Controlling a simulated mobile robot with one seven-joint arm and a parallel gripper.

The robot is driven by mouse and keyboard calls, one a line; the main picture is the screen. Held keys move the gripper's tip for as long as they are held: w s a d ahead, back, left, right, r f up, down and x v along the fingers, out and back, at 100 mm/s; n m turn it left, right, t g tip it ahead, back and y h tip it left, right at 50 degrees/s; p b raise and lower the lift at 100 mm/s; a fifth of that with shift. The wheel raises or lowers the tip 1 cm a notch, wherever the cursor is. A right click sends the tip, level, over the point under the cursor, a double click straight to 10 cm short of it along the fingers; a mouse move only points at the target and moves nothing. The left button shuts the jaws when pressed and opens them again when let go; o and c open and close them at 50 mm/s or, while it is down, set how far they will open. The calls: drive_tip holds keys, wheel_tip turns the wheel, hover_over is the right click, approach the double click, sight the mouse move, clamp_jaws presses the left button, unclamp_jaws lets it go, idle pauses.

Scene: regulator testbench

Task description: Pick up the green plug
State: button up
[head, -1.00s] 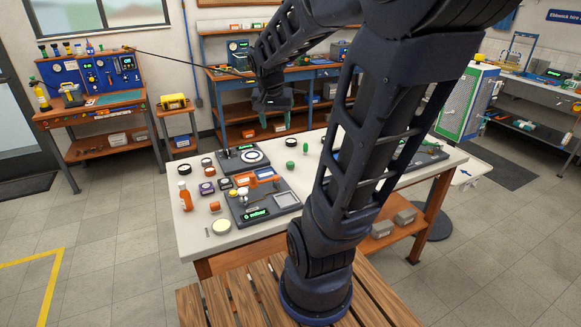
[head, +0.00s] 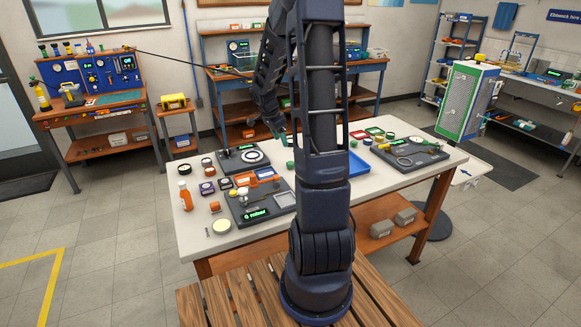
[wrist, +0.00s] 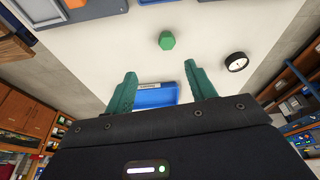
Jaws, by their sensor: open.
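The green plug (wrist: 167,40) shows in the wrist view as a small six-sided green piece on the pale tabletop. It lies beyond my fingertips, roughly in line with the gap between them. My gripper (wrist: 160,70) is open, with two teal fingers apart and nothing between them. In the head view my gripper (head: 280,132) hangs over the far part of the table, partly beside my arm. A small green piece (head: 290,166) shows there just left of my arm; I cannot tell whether it is the same plug.
A round black-rimmed gauge (wrist: 236,62) lies right of the plug in the wrist view. A blue tray (wrist: 155,95) shows between the fingers. Dark instrument panels stand on the table's left (head: 247,220) and right (head: 420,150), with several small parts around the left one.

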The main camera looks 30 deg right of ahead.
drive_tip(key=m, duration=0.2)
approach(290, 163)
drive_tip(key=x, duration=0.4)
drive_tip(key=shift+w+a+f, duration=0.1)
drive_tip(key=shift+w+a, duration=0.05)
drive_tip(key=shift+w, duration=0.25)
drive_tip(key=shift+d+x, duration=0.2)
drive_tip(key=shift+x, duration=2.4)
drive_tip(key=shift+s, duration=0.2)
drive_tip(key=c, duration=1)
drive_tip(key=shift+c, duration=0.2)
